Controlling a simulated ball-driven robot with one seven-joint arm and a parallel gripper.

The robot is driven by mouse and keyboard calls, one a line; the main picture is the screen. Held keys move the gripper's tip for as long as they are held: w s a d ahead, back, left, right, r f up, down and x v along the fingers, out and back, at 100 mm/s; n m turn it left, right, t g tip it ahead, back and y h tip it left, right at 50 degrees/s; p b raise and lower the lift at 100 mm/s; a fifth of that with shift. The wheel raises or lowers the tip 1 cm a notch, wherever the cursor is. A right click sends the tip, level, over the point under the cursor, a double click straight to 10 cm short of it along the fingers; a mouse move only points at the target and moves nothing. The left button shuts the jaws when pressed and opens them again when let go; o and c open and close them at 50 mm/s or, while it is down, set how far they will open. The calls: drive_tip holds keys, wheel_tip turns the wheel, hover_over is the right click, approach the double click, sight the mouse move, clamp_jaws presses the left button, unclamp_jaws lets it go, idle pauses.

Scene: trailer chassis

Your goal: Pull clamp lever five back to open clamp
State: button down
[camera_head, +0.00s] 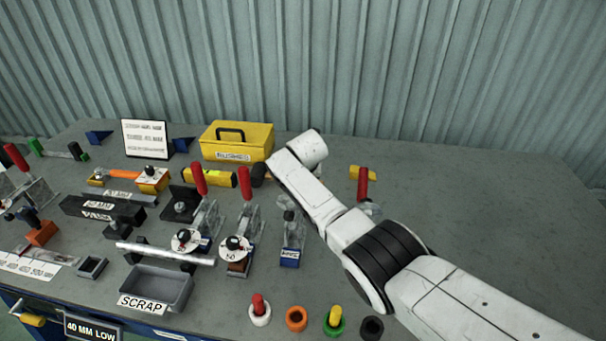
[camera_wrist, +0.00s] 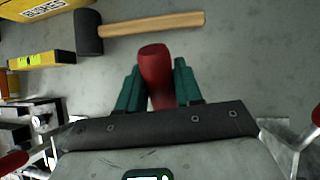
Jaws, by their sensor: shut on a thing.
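In the wrist view, my gripper (camera_wrist: 158,70) has its two green fingers closed on either side of a red lever handle (camera_wrist: 154,58). The handle's rounded top stands out past the fingertips. In the head view my white arm hides the gripper and this handle. A metal clamp on a blue base (camera_head: 290,240) stands just left of the arm, with its upper part covered. Other red levers rise upright to its left, one on a clamp with a round dial (camera_head: 235,250). Another red lever (camera_head: 363,182) shows right of the arm. I cannot read which clamp is number five.
A hammer (camera_wrist: 150,25) lies just beyond the gripper, beside a yellow box (camera_head: 238,140). A grey scrap tray (camera_head: 158,288) and several coloured pegs and rings, including a red peg (camera_head: 259,308), lie toward the front. The bench's right side (camera_head: 490,200) is clear.

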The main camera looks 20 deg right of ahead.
drive_tip(key=shift+f, duration=0.1)
drive_tip(key=c, duration=0.9)
unclamp_jaws()
drive_tip(key=shift+o, duration=0.2)
drive_tip(key=shift+s+a+r+p, duration=0.1)
drive_tip(key=shift+s+r+p, duration=0.1)
drive_tip(key=shift+r+p, duration=0.3)
drive_tip(key=p+v, duration=0.1)
drive_tip(key=v, duration=0.8)
drive_tip(key=shift+s+r, duration=0.15)
drive_tip(key=shift+s, duration=0.1)
